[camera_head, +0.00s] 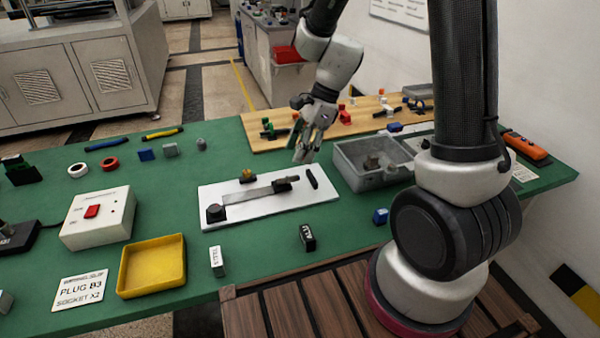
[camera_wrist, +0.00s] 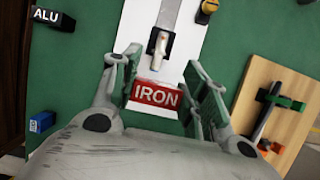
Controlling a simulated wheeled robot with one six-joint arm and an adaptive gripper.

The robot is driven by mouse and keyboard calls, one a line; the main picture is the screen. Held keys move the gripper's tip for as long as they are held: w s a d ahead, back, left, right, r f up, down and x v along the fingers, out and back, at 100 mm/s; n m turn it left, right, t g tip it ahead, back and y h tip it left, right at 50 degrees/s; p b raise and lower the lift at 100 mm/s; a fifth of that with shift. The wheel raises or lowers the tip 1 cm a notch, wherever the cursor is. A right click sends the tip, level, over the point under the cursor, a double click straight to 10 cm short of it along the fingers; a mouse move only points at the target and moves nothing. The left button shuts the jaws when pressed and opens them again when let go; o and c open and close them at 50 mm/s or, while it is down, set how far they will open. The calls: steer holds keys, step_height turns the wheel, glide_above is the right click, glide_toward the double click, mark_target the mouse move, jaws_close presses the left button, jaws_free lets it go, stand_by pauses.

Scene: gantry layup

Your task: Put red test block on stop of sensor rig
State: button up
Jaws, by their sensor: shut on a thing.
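My gripper (camera_head: 306,153) is above the right part of the sensor rig's white plate in the head view. In the wrist view my gripper (camera_wrist: 160,82) is shut on the red test block (camera_wrist: 156,95), labelled IRON, which sits between the fingers. The block is not clearly seen in the head view. The sensor rig (camera_head: 265,213) has a grey rail (camera_head: 248,195) with a round black knob at its left end and a dark block (camera_head: 283,185) at its right end. The dark block also shows in the wrist view (camera_wrist: 168,42), ahead of the red block. I cannot tell which part is the stop.
A black block marked ALU (camera_wrist: 54,20) and a block marked STEEL (camera_head: 217,262) stand in front of the rig. A grey bin (camera_head: 357,181) is close on the right, a wooden board (camera_head: 268,141) behind. A yellow tray (camera_head: 151,266) lies front left.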

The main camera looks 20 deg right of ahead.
mark_target(299, 178)
step_height(299, 178, down, 8)
steer(key=shift+f, duration=0.15)
steer(key=shift+f, duration=0.1)
steer(key=o, duration=1.3)
steer(key=shift+c, duration=0.2)
steer(key=v, duration=1.2)
steer(key=s+d+r+n+t+h, duration=0.2)
steer(key=s+d+r+n, duration=0.3)
steer(key=s+r+n, duration=0.3)
steer(key=s+d+r+n+t+h, duration=0.2)
steer(key=s+d+r+n, duration=0.3)
steer(key=s+r+n, duration=0.3)
steer(key=shift+s+n+h, duration=0.3)
steer(key=shift+s+n, duration=0.7)
steer(key=shift+s, duration=0.55)
